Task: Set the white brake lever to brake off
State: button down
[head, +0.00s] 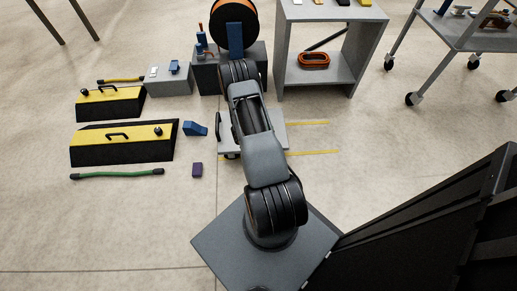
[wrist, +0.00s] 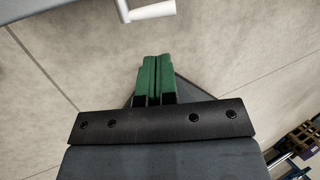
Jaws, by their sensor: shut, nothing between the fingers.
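My gripper (wrist: 155,58) has green fingers pressed together, shut and empty. The fingertips point toward the handle and are apart from it in the picture. In the head view my arm covers the gripper and much of a low pale grey platform (head: 276,137); the white handle cannot be made out there.
Yellow-topped black blocks (head: 122,143), a green bar (head: 117,174), a blue wedge (head: 195,129) and a purple block (head: 197,169) lie left. Behind stand an orange reel (head: 232,12) and a grey shelf (head: 318,85). A dark structure (head: 430,230) is at right.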

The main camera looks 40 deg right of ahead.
jog(key=b+x, duration=0.5)
jog(key=x, duration=0.6)
jog(key=shift+d+f, duration=0.2)
jog(key=shift+f, duration=0.15)
jog(key=shift+s+d+f+b, duration=0.3)
jog(key=shift+d+f+b, duration=0.15)
jog(key=shift+f+b, duration=0.3)
jog(key=shift+s+d+r, duration=0.1)
jog(key=shift+s+r, duration=0.05)
jog(key=shift+r, duration=0.1)
jog(key=shift+r+p, duration=0.95)
jog(key=shift+r, duration=0.15)
jog(key=s+d+r+p+v, duration=0.1)
jog(key=p+v, duration=0.5)
jog(key=v, duration=0.7)
jog(key=shift+s+d, duration=0.3)
